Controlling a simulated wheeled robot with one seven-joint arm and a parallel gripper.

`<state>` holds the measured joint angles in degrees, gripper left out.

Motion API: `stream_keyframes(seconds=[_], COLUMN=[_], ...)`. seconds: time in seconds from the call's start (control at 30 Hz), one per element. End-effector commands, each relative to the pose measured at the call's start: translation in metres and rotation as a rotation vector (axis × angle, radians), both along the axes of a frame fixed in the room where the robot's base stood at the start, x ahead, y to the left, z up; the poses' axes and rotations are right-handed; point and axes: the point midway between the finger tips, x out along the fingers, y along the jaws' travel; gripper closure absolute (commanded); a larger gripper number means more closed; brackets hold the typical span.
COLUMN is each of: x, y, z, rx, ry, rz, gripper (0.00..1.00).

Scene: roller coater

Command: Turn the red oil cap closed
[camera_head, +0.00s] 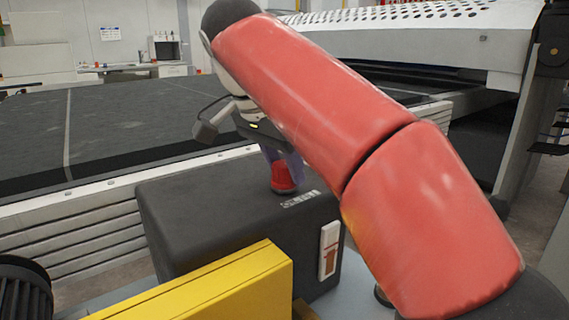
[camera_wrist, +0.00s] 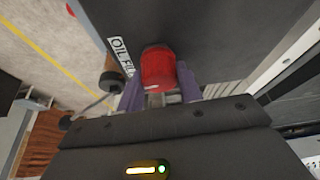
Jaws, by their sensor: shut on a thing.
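The red oil cap (camera_head: 284,178) sits on top of a dark grey oil box (camera_head: 185,215) in the head view. In the wrist view the red cap (camera_wrist: 158,68) is between the two purple fingers of my gripper (camera_wrist: 160,92), beside the "OIL FILL" label (camera_wrist: 121,56). My gripper (camera_head: 282,165) comes down on the cap from above and is shut on it. My red arm hides part of the box's right side and the area behind it. I cannot tell from the cap how far it is turned.
A yellow block (camera_head: 205,285) stands in front of the box, and a level gauge (camera_head: 329,250) is on the box's front face. A wide dark conveyor bed (camera_head: 110,125) lies behind. A perforated white machine cover (camera_head: 430,35) is at the upper right.

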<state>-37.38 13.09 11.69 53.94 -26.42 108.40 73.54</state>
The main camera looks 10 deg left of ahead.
Motion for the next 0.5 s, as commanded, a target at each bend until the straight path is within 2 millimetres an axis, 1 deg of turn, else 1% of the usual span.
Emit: stream_keyframes(seconds=[0.2, 0.5], x=[0.0003, 0.0002], y=[0.0005, 0.0001], z=[0.0012, 0.0014], rx=[0.002, 0.004], ry=[-0.004, -0.004], rz=[-0.084, -0.122], gripper=[0.87, 0.87])
